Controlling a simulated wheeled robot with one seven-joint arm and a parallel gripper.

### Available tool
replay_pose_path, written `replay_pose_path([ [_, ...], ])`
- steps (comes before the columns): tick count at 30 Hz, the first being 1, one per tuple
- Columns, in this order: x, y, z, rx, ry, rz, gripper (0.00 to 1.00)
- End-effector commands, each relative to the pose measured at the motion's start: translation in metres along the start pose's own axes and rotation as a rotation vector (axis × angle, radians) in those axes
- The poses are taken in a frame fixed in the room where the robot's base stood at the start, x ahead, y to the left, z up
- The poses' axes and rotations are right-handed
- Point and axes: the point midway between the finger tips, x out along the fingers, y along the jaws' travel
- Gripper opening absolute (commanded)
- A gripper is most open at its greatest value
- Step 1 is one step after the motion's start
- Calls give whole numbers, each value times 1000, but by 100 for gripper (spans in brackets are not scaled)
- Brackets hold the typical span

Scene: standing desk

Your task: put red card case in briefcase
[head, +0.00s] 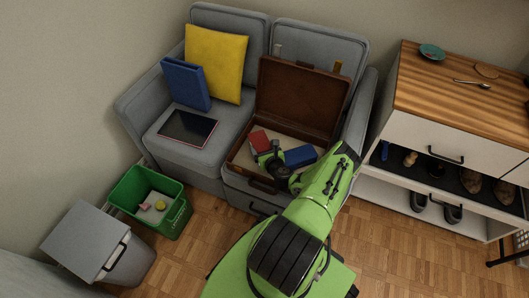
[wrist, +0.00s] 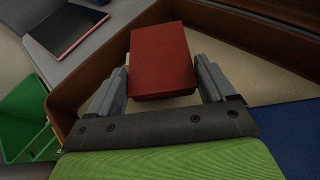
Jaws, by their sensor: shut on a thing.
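The red card case (head: 260,141) is between the fingers of my gripper (head: 268,155), over the left part of the open briefcase (head: 237,157). In the wrist view the red card case (wrist: 161,55) sits upright between both fingers of my gripper (wrist: 160,82), which is shut on it. The briefcase's brown wall (wrist: 75,80) and pale lining surround it there. I cannot tell whether the case touches the briefcase floor. The briefcase lies on the sofa's right seat with its lid raised against the backrest.
A blue box (head: 300,156) lies in the briefcase, right of my gripper. A tablet (head: 187,128), a blue binder (head: 186,84) and a yellow cushion (head: 215,62) are on the sofa. A green bin (head: 178,217) and a grey bin (head: 125,262) stand left. A shoe cabinet (head: 430,135) stands right.

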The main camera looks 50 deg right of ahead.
Motion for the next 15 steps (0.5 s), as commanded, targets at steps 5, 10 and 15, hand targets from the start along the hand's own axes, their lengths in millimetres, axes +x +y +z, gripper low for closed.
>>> replay_pose_path([
  [5,1,0,-1,0,-2,1,51],
  [10,2,0,-4,0,-2,1,51],
  [15,4,0,-10,1,-1,2,51],
])
